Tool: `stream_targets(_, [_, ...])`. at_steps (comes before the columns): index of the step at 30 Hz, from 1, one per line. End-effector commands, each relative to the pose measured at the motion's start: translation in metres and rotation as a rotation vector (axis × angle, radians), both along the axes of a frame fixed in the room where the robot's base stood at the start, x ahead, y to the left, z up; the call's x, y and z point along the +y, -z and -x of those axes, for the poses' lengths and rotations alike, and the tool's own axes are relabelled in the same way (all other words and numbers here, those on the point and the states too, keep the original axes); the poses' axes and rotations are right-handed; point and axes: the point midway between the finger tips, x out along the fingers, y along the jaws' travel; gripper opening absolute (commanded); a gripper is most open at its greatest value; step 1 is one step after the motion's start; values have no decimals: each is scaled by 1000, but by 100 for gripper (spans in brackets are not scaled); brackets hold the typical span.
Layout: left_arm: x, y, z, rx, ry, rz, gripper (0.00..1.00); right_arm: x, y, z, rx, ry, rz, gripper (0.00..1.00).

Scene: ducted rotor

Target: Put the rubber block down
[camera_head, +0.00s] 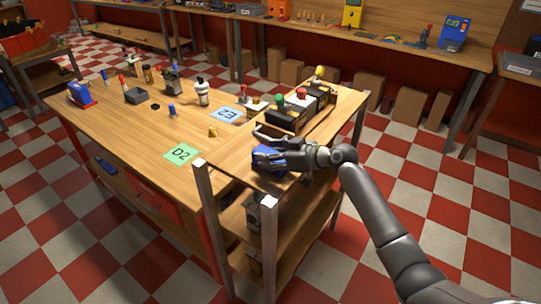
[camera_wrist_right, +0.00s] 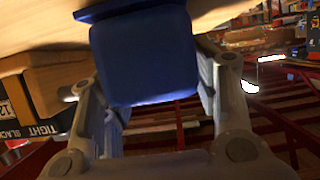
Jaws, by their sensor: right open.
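A blue block (camera_head: 264,159), which I take for the rubber block, is at the near right end of the wooden workbench, on the wood surface beside a black tray. My right gripper (camera_head: 258,147) is around it, with its jaws open. In the right wrist view, the blue block (camera_wrist_right: 150,60) fills the space between the two grey fingers, one on each side. I cannot tell whether either finger touches it. The block's far side is hidden, and its contact with the wood is hard to see. My left gripper is out of view.
Bare wood is left of the gripper. A metal post (camera_head: 205,188) stands at the near edge.

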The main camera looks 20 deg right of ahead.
Motion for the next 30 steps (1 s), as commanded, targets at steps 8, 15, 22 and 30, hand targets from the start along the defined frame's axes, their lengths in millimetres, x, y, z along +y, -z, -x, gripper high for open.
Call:
stream_targets(8, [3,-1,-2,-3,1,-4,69,2,2,-3,0,1,2,55])
stream_targets(15, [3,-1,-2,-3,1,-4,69,2,2,-3,0,1,2,28])
stream_targets(22, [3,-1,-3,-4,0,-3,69,2,2,-3,-2,1,0,13])
stream_targets(30, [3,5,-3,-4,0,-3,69,2,-4,-3,-4,0,1,13])
